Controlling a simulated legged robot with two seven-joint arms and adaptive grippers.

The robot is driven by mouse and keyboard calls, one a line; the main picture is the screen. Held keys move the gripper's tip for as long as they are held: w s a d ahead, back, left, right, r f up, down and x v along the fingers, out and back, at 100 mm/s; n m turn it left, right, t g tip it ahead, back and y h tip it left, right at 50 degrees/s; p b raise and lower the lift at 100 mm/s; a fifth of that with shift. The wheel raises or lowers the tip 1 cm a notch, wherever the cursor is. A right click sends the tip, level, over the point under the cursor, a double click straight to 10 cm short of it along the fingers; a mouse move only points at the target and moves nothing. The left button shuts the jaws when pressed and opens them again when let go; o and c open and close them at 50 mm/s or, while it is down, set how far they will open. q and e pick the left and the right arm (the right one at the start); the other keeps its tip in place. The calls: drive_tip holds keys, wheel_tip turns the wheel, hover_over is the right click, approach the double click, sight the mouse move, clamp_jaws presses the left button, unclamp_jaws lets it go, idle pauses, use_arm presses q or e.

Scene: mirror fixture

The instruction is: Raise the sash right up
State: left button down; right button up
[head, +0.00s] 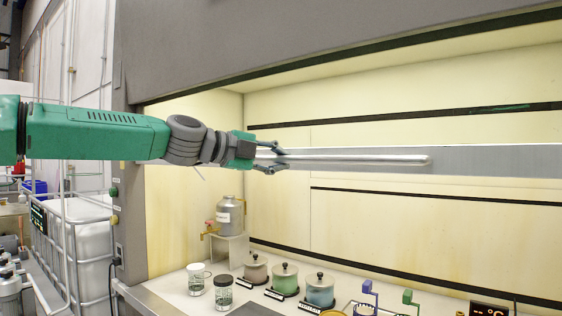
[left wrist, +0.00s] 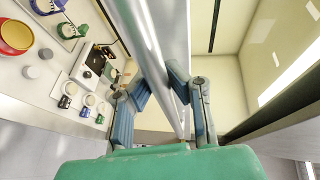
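The sash (head: 500,160) shows as a grey horizontal rail across the middle of the hood opening, partly raised, with open space beneath it. A long light metal bar handle (head: 370,158) runs along the rail; it also shows in the left wrist view (left wrist: 149,45). My left gripper (head: 284,157) is at the left end of this handle, with one finger above and one below. In the left wrist view its fingers (left wrist: 160,80) bend in on both sides of the handle and appear closed on it. My right gripper is in neither view.
Under the sash, the hood's worktop holds a metal canister (head: 230,217) on a stand, glass jars (head: 222,290) and several lidded pots (head: 284,278). A dark grey header (head: 300,40) spans the top of the opening. A caged white tank (head: 88,245) stands outside at left.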

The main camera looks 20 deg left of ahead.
use_arm(q)
drive_tip(key=shift+a, duration=0.1)
drive_tip(key=shift+r, duration=0.55)
drive_tip(key=p, duration=0.8)
approach(299, 95)
drive_tip(key=x, duration=0.4)
drive_tip(key=shift+w+d, duration=0.15)
drive_tip(key=shift+d, duration=0.1)
drive_tip(key=shift+b, duration=0.3)
drive_tip(key=c, duration=1.7)
unclamp_jaws()
drive_tip(key=shift+o, duration=1.1)
drive_tip(key=shift+a, duration=0.15)
drive_tip(key=shift+a+f, duration=0.1)
drive_tip(key=shift+a, duration=0.2)
